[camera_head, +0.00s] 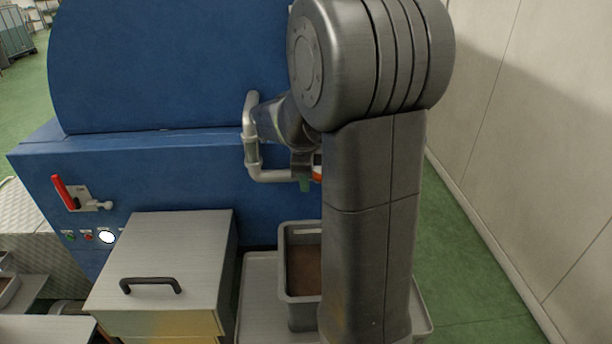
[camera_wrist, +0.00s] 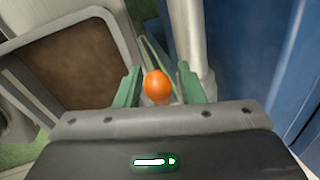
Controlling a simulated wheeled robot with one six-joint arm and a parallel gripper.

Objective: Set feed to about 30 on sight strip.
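In the wrist view an orange ball-shaped knob (camera_wrist: 156,86) stands between the two green fingers of my gripper (camera_wrist: 158,72). The fingers are apart, with a small gap visible on each side of the knob. In the head view my gripper (camera_head: 305,184) is beside the grey pipe on the front of the blue machine (camera_head: 190,165), with a bit of orange showing next to it. My arm hides most of that spot. I cannot make out a sight strip or its marks in either view.
A grey pipe (camera_head: 252,150) bends close by my gripper. A grey bin (camera_head: 300,232) with brown contents stands below. A metal box with a black handle (camera_head: 150,286) is at lower left. A red lever (camera_head: 65,193) and several buttons are on the machine. A pale wall (camera_head: 530,130) bounds the right.

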